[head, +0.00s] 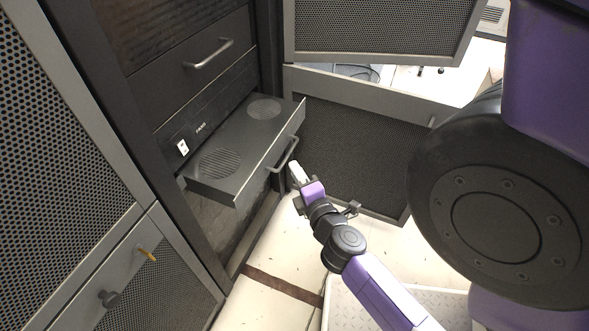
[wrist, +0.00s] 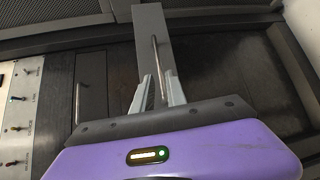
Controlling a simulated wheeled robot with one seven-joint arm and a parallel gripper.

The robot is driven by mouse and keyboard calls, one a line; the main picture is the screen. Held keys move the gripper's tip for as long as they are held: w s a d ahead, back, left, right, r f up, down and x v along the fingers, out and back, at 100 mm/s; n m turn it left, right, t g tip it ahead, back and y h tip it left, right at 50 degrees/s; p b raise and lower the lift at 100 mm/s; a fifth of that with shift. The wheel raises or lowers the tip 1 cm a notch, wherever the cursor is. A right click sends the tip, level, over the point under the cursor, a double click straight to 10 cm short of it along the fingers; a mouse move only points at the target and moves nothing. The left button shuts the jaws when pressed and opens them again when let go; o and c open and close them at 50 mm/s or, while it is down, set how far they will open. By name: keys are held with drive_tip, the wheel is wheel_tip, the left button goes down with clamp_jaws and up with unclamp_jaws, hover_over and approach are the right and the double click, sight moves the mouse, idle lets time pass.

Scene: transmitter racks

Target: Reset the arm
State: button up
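My gripper (head: 297,172) is just to the right of the handle (head: 284,154) of a pulled-out dark drawer unit (head: 236,185) in the rack. In the wrist view my gripper (wrist: 157,78) has its two pale fingers apart, with a gap between them. The drawer's long bar handle (wrist: 155,52) runs into that gap in the picture. I cannot tell if the fingers touch it or stand in front of it. Nothing else shows between the fingers.
A closed drawer with a handle (head: 208,54) sits above the pulled-out one. Mesh doors stand open at left (head: 60,130) and right (head: 350,150). A panel with switches (wrist: 28,105) is at the wrist view's left. Pale floor (head: 270,250) is clear below the drawer.

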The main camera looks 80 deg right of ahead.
idle(0.5)
drive_tip(key=a+r+m+t+y, duration=0.25)
drive_tip(key=a+t+y, duration=0.5)
drive_tip(key=a, duration=1.65)
drive_tip(key=s+a+r+m+g+y, duration=0.1)
drive_tip(key=s+a+r+m+y, duration=0.35)
drive_tip(key=a+y, duration=0.3)
wheel_tip(320, 180, up, 16)
drive_tip(key=h+p, duration=0.1)
drive_tip(key=p, duration=1.4)
drive_tip(key=shift+w+a+r+m+p, duration=0.15)
drive_tip(key=shift+w+a+m+p, duration=0.15)
drive_tip(key=shift+m+p, duration=0.1)
